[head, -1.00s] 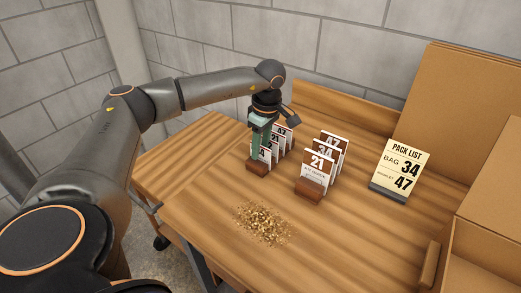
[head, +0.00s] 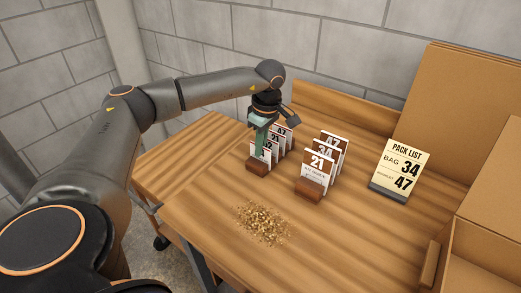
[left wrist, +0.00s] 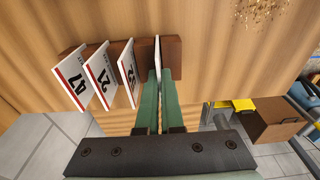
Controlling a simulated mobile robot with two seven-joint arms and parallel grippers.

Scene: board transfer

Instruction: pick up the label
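My left gripper (head: 261,146) points down over the front end of the left label rack (head: 257,167). It is closed on the upper part of the front label (head: 266,157), which stands upright in the rack. In the left wrist view the green fingers (left wrist: 160,76) lie close on both sides of this label's thin white edge (left wrist: 157,50). Its printed face cannot be read there. Several other labels stand behind it in the same rack, including 47 (left wrist: 74,80) and 21 (left wrist: 101,75). My right gripper is not in view.
A second wooden rack (head: 309,194) holds labels 21, 34 and 47. A pack list card (head: 402,168) reads bag 34, booklet 47. Loose brown bits (head: 262,223) lie on the table. Cardboard boxes (head: 480,120) stand at the right.

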